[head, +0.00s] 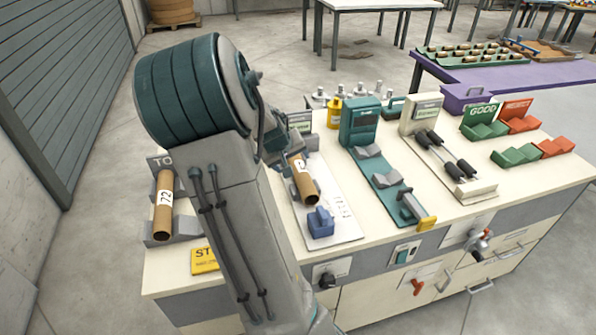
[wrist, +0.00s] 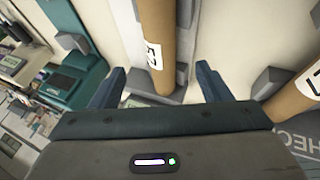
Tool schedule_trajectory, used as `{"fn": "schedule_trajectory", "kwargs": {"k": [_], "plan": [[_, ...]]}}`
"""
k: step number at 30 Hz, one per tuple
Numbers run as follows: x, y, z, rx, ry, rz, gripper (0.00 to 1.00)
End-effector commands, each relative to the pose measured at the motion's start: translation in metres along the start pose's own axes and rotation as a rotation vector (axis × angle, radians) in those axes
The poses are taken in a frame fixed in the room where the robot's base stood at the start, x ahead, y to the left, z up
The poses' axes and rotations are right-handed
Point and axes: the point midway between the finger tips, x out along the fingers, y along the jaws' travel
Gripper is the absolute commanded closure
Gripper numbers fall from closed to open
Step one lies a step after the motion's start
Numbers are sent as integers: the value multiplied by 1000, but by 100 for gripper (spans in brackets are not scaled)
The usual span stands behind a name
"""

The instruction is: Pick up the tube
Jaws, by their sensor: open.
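One brown cardboard tube (head: 304,184) with a white label lies at a station with a white plate, partly hidden by my arm. In the wrist view this tube (wrist: 161,30) shows between the two spread fingers of my gripper (wrist: 160,86). The gripper is open; I cannot tell whether either finger touches the tube. In the head view the gripper is mostly hidden behind my arm. A second brown tube (head: 164,205), labelled 72, rests on grey supports at the left of the bench; it also shows at the right of the wrist view (wrist: 297,97).
A blue block (head: 321,222) stands just in front of the first tube. Right of it are a green gauge station (head: 384,190), a station with black rollers (head: 447,152), and green (head: 485,122) and red (head: 519,116) trays. A yellow sign (head: 204,261) lies near the front left.

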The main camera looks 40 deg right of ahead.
Motion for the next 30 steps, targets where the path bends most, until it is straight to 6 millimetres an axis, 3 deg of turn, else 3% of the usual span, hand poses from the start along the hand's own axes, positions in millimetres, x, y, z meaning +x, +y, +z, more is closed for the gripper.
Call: {"fn": "schedule_trajectory", "kwargs": {"k": [7, 17, 24, 30], "plan": [[38, 0, 0, 1, -2, 0, 29], [58, 0, -1, 1, -1, -1, 29], [89, 0, -2, -1, -2, -1, 29], [102, -1, -2, 0, 0, -2, 29]]}}
